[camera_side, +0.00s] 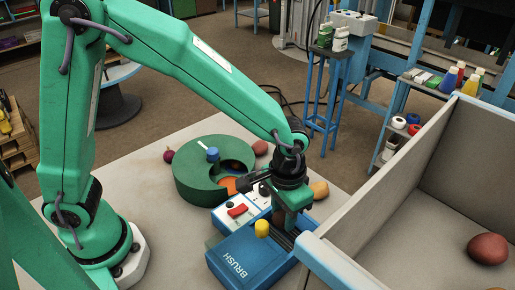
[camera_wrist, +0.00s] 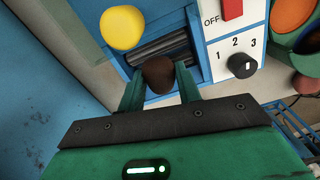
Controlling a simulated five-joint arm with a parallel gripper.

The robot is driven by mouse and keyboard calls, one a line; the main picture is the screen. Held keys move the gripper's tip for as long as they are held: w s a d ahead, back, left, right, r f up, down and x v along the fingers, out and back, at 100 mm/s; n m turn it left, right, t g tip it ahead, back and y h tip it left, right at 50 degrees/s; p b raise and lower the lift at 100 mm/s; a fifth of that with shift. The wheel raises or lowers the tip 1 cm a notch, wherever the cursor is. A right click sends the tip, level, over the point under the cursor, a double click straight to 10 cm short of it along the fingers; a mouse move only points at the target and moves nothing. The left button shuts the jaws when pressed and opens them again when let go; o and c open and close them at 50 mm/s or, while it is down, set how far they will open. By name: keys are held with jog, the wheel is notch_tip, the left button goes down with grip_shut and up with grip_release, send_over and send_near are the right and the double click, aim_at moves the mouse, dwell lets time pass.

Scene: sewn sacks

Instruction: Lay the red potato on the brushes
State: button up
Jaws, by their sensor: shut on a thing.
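My gripper (camera_wrist: 160,88) is shut on a dark red-brown potato (camera_wrist: 158,73), which looks like the red potato. In the wrist view it sits between the green fingers, over the near edge of the dark brushes (camera_wrist: 150,52) in their blue-edged opening. I cannot tell whether it touches them. In the side view my gripper (camera_side: 290,222) points down at the blue brush unit (camera_side: 235,264), marked BRUSH, and hides the held potato. The dark brushes (camera_side: 284,240) show only in part there.
A yellow knob (camera_side: 262,229) stands up beside the brushes. The panel has a red switch (camera_side: 237,210). A green drum (camera_side: 190,180) stands behind. A tan potato (camera_side: 319,189) lies close behind my gripper. A grey bin (camera_side: 440,215) at right holds a reddish potato (camera_side: 487,248).

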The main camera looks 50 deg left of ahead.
aim_at(283, 213)
jog(key=shift+f, duration=1.5)
jog(key=o, duration=1)
jog(key=shift+f, duration=0.15)
notch_tip(283, 213, up, 12)
jog(key=shift+r, duration=0.2)
